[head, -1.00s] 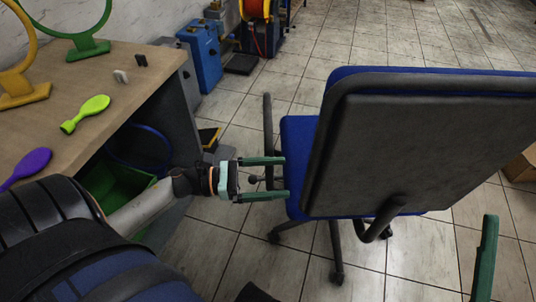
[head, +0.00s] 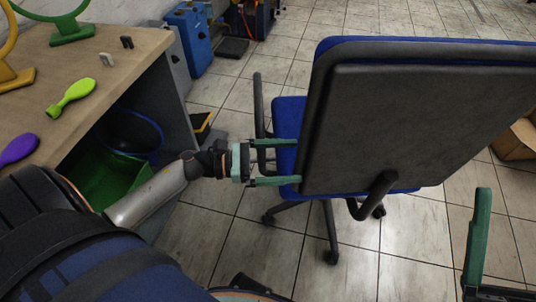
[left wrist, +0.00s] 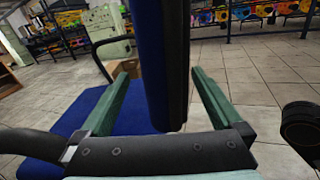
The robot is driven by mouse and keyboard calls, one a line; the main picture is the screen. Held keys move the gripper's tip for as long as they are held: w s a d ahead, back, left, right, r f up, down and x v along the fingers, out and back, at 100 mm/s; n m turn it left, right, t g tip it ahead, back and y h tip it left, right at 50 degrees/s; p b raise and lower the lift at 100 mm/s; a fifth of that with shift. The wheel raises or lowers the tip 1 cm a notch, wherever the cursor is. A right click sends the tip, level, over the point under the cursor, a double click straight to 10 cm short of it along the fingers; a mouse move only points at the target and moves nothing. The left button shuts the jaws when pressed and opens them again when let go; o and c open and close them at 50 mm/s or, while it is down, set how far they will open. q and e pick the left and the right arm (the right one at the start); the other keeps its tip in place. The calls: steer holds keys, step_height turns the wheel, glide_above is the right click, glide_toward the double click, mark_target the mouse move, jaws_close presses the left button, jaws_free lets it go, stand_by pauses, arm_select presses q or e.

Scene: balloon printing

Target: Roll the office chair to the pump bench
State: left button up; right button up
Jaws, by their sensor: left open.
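The office chair (head: 415,125) has a dark grey backrest with blue edging, a blue seat (head: 288,125) and black armrests. Its back faces me. My left gripper (head: 297,161) is open at the left edge of the backrest. In the left wrist view, the backrest edge (left wrist: 160,50) stands between the two spread green fingers (left wrist: 165,84), with a gap on each side. One green finger of my right gripper (head: 478,235) shows at the lower right, apart from the chair; its other finger is out of view. I cannot tell which furniture is the pump bench.
A cardboard box (head: 515,140) lies at right. Tiled floor beyond the chair is open.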

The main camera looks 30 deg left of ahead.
arm_select(q)
steer(key=x, duration=0.7)
steer(key=shift+w+d, duration=0.1)
steer(key=shift+w, duration=0.05)
jaws_close()
stand_by(0.7)
